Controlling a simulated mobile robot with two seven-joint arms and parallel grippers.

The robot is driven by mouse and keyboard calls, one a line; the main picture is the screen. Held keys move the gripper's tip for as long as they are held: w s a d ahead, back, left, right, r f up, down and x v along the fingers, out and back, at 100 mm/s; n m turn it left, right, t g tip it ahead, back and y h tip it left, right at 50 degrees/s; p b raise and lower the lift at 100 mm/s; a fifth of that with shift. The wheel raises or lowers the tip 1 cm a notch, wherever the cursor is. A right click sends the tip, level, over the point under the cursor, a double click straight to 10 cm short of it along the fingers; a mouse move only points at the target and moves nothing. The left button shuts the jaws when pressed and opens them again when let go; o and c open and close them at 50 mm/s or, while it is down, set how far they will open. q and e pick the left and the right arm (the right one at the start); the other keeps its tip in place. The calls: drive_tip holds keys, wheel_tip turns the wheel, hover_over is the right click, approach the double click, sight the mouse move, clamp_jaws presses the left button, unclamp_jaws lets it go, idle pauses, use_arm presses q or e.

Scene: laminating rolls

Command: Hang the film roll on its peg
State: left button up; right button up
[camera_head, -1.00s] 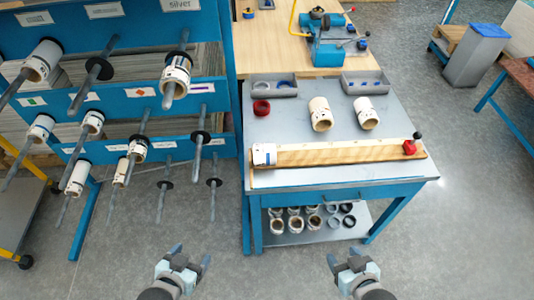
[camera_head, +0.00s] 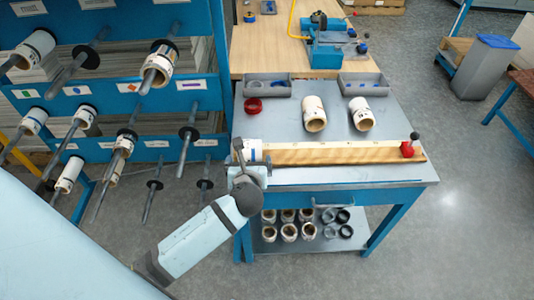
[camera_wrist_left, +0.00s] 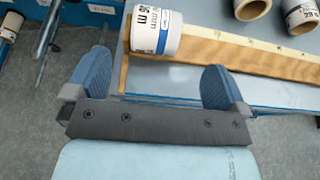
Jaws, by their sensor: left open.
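A white film roll with a printed label (camera_head: 254,149) lies at the left end of the wooden board on the grey table, partly hidden by my left gripper (camera_head: 252,157). In the left wrist view the roll (camera_wrist_left: 152,32) lies just beyond the open fingers of the left gripper (camera_wrist_left: 158,63), with nothing between them. A blue rack (camera_head: 208,88) at left carries several pegs. Some hold rolls, such as the upper one (camera_head: 159,66); a peg without a roll (camera_head: 187,135) sticks out at lower right. My right gripper is out of view.
Grey trays (camera_head: 365,85) sit at the table's back. Several rolls and rings fill the lower shelf (camera_head: 268,246).

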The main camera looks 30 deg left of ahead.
sight(250, 143)
use_arm(q)
drive_tip(key=x, duration=1.3)
drive_tip(key=shift+a+f, duration=0.1)
drive_tip(key=shift+f, duration=0.1)
drive_tip(key=shift+r, duration=0.1)
drive_tip(key=c, duration=0.8)
